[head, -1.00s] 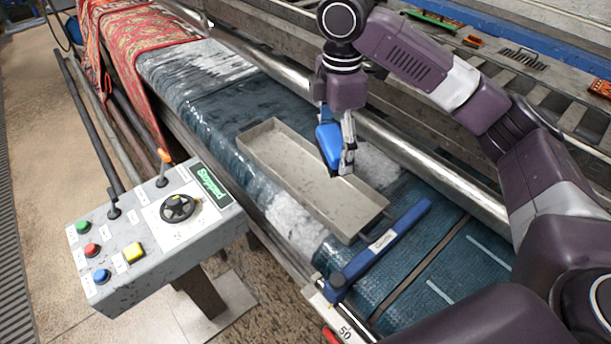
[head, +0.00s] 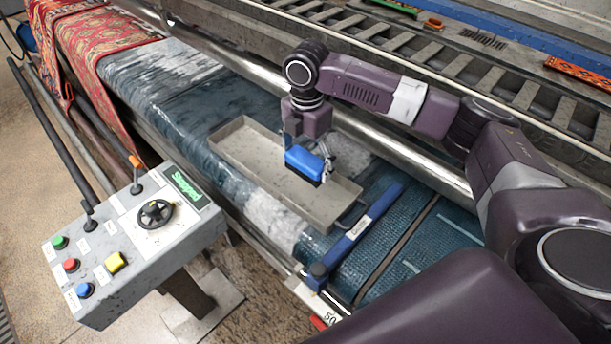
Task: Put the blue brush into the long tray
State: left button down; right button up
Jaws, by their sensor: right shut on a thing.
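The blue brush (head: 304,163) has a blue back and dark bristles facing down. My right gripper (head: 318,161) is shut on it and holds it over the right half of the long tray. I cannot tell how far the bristles are from the tray floor. The long tray (head: 238,163) is a shallow grey metal trough lying slantwise on the wet blue rug; its inside looks empty apart from the brush hanging over it. The gripper fingers are partly hidden by the brush. My left gripper is not in view.
A blue bar (head: 356,230) lies across the rug just right of the tray. A control box (head: 135,245) with buttons and a black handwheel stands at the lower left. A metal roller (head: 385,145) runs behind the tray. A red patterned rug (head: 110,40) hangs at the upper left.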

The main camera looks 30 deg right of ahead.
aim_at(306, 158)
notch_tip(306, 158, down, 7)
jog(key=shift+f+p, duration=0.15)
jog(key=shift+p, duration=0.4)
jog(key=o, duration=1.2)
jog(key=shift+f, duration=0.1)
notch_tip(306, 158, up, 11)
jog(key=b, duration=0.3)
jog(key=shift+a, duration=0.1)
jog(key=shift+r, duration=0.7)
